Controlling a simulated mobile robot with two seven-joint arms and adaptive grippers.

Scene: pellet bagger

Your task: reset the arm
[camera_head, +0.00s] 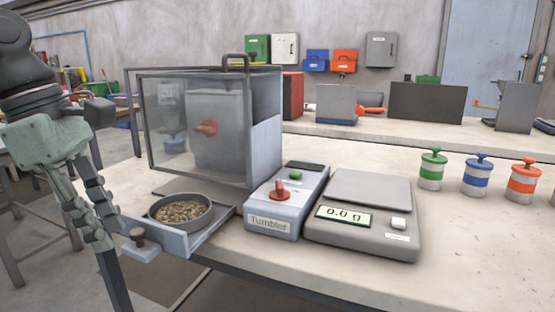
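My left gripper (108,232) hangs at the left with its fingers pointing down, beside the tray's knob and apart from it as far as I can see. It is seen nearly side-on, and the gap between its fingers is unclear; I see nothing held. My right gripper is out of view. The drawer tray (210,232) is pulled out at the front of the clear-fronted bagger box (195,120). A round pan of brown pellets (181,210) sits in it. The tray's grey knob (138,237) faces my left gripper.
The tumbler unit (286,205), with a red knob, stands beside a scale (362,215) reading 0.0 g. Green (432,170), blue (476,176) and orange (522,181) lidded canisters stand at right. The bench's front right (470,260) is clear.

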